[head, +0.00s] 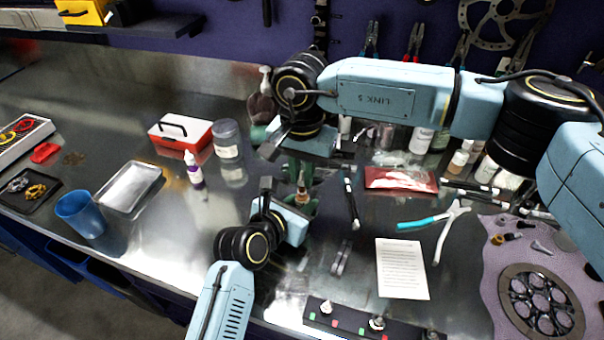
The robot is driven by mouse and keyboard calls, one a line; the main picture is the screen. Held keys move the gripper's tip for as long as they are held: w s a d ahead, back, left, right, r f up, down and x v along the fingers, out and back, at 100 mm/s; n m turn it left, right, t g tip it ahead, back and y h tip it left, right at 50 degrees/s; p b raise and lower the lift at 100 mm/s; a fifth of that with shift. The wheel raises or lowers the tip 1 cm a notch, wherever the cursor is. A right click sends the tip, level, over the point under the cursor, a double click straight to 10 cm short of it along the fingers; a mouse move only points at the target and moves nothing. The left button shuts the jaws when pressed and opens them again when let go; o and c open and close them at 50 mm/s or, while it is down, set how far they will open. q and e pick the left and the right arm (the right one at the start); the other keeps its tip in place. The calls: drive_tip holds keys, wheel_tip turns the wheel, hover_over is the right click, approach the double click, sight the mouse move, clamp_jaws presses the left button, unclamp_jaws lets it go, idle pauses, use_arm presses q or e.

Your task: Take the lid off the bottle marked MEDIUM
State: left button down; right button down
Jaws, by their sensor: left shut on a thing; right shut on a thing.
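A small bottle with a brownish body (302,188) stands in the middle of the bench, between my two grippers. Its marking is too small to read, and its top and lower part are largely hidden by the grippers. My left gripper (305,206) comes in from the front and is shut on the bottle, low down. My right gripper (298,169) reaches down from above and is shut at the bottle's top, where the lid is. I cannot tell whether the lid is apart from the bottle.
A white-and-purple bottle (194,170), a grey jar (228,139) and a red-and-white box (181,134) stand to the left. Several bottles (421,139) stand behind on the right. A red packet (400,179), teal-handled pliers (432,226) and a paper sheet (402,268) lie right.

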sight(302, 171)
drive_tip(key=shift+r, duration=0.35)
drive_tip(key=shift+r, duration=2)
use_arm(q)
drive_tip(key=c, duration=1.1)
unclamp_jaws()
